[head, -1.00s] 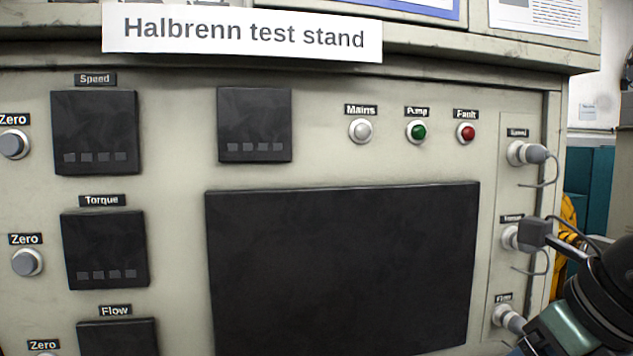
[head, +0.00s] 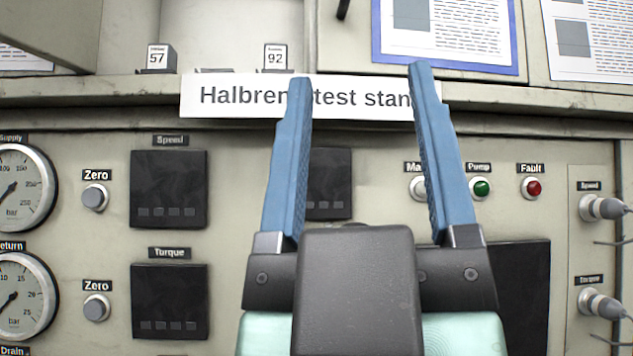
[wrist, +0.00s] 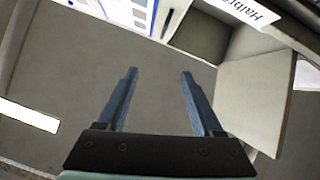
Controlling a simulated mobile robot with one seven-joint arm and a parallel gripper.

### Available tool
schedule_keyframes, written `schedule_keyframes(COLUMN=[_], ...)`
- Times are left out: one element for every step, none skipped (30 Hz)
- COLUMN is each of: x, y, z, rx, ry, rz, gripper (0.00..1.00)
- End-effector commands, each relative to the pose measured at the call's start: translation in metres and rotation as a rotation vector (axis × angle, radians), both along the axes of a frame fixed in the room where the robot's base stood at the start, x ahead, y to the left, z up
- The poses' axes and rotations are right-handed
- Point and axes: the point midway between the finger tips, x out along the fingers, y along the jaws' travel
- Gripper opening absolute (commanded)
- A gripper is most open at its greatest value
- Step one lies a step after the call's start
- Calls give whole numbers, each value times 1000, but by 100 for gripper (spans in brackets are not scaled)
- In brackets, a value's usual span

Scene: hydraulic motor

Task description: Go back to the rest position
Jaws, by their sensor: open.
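My gripper (head: 358,85) is in the middle of the head view, its two blue fingers pointing up and spread apart with nothing between them. It is in front of the test stand panel (head: 380,170) and covers part of the "Halbrenn test stand" sign (head: 240,97). It also shows open and empty in the wrist view (wrist: 158,75). The Speed connector (head: 603,208) and the Torque connector (head: 600,304) at the right are plugged into the panel, apart from my gripper.
Pressure gauges (head: 20,190) are at the left edge. Dark Speed (head: 168,180) and Torque (head: 168,290) displays sit beside grey Zero buttons (head: 95,197). A green Pump lamp (head: 481,188) and a red Fault lamp (head: 531,188) are at the right. A ledge (head: 120,95) runs above the panel.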

Motion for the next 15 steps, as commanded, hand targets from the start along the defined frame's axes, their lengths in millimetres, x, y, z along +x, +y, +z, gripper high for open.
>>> schedule_keyframes(x=[7,10,14,16,17,19,20,20,20,20,20,21,21,21,21], y=[7,10,14,16,19,21,22,23,23,23,23,23,23,23,23], z=[-15,-22,-31,-36,-40,-44,-46,-48,-48,-48,-48,-48,-48,-48,-48], rx=[35,50,66,73,80,85,88,89,90,90,90,89,90,89,89], ry=[69,105,146,170,189,209,219,225,229,230,229,229,228,228,228], rz=[68,100,135,157,173,190,197,202,205,205,205,204,204,203,203], gripper=[68,68,68,68,68,68,68,68,68,68,68,68,68,68,68])
